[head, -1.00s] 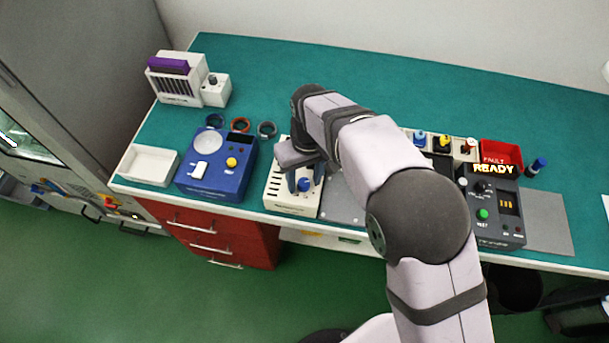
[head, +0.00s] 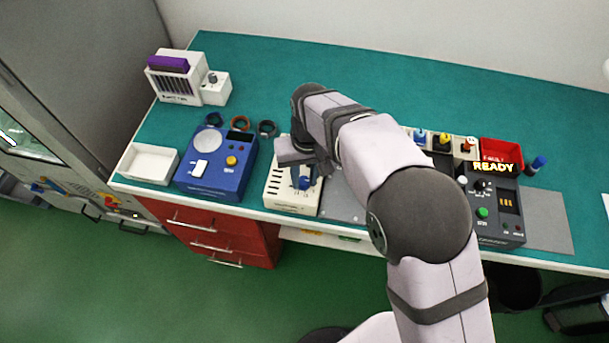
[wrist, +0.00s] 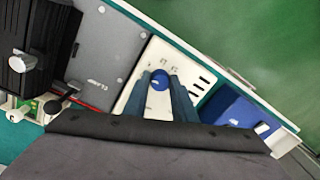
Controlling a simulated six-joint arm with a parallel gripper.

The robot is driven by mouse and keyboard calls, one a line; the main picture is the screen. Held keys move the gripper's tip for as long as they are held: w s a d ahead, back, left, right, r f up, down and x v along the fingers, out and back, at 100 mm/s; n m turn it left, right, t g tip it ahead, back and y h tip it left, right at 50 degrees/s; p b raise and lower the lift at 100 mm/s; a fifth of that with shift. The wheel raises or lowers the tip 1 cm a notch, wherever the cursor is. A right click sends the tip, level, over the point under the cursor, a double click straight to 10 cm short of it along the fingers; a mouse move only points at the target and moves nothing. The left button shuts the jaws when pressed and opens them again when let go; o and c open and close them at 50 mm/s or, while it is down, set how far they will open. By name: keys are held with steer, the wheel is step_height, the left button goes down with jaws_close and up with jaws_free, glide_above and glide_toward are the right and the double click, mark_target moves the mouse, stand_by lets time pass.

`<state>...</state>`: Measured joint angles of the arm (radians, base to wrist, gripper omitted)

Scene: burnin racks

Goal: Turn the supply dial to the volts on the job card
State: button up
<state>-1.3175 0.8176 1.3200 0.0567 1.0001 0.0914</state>
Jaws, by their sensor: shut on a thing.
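The cream supply box (head: 281,199) stands at the front edge of the bench, with dark slots on its left side. Its blue dial (wrist: 160,80) shows in the wrist view, round and on the box's top face. My gripper (wrist: 159,88) points down over the box, with one finger on each side of the dial, shut on it. In the head view my gripper (head: 304,180) hides most of the dial. The dial's scale marks are too small to read. I cannot make out a job card with readable volts.
A blue instrument (head: 217,178) stands left of the box, with a white tray (head: 131,166) beyond it. A grey plate (head: 340,205) lies right of the box. A dark tester (head: 497,226) showing READY stands further right, near a red bin (head: 515,152).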

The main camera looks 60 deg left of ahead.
steer(key=m, duration=0.4)
steer(key=shift+r+m, duration=0.1)
steer(key=shift+m, duration=0.2)
steer(key=m, duration=0.3)
steer(key=shift+s+m, duration=0.1)
steer(key=shift+m, duration=0.2)
steer(key=m, duration=0.3)
steer(key=shift+a+m+t, duration=0.1)
steer(key=shift+m+t, duration=0.2)
steer(key=shift+m, duration=2)
steer(key=o, duration=1)
steer(key=shift+o, duration=0.2)
